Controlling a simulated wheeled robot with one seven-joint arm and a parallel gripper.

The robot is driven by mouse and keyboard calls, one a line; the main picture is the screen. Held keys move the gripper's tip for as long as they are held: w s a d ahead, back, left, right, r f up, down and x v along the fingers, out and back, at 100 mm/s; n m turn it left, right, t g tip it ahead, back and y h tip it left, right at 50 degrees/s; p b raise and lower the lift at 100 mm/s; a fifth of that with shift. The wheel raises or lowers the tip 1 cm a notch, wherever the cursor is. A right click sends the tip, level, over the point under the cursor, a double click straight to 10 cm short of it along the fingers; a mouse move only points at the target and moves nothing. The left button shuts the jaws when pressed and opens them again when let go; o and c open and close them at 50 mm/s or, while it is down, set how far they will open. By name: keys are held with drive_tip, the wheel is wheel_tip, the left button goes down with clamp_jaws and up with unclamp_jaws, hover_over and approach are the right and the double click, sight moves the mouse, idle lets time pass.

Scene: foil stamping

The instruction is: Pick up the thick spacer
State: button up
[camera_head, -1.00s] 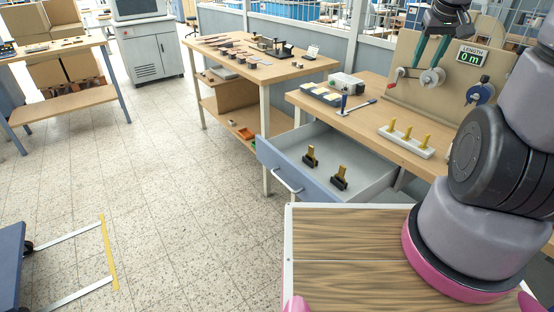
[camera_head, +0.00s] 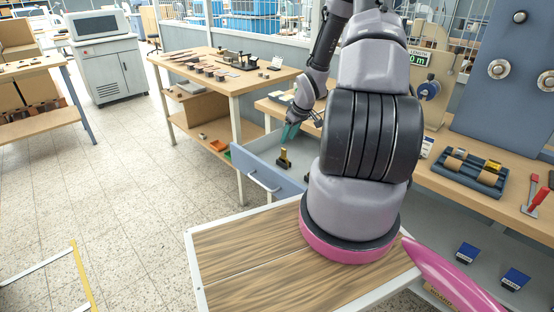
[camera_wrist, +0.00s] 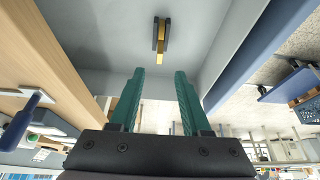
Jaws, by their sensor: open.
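An open drawer (camera_head: 262,178) with a blue front holds a small black piece with a yellow upright tab (camera_head: 283,158). One such piece also shows in the wrist view (camera_wrist: 161,35), beyond the fingertips near the top. Nothing marks which piece is the thick spacer, so I cannot tell. My gripper (camera_head: 290,131) has teal fingers and is above the drawer, apart from the piece. In the wrist view my gripper (camera_wrist: 158,72) is open with nothing between its fingers. My arm hides the right part of the drawer.
The wooden bench (camera_head: 268,106) stands beside and above the drawer. Another table (camera_head: 235,82) with several small parts is to the left.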

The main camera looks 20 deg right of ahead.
sight(284, 149)
drive_tip(key=x, duration=0.8)
drive_tip(key=shift+s+d+f, duration=0.15)
drive_tip(key=shift+s+f, duration=0.05)
clamp_jaws()
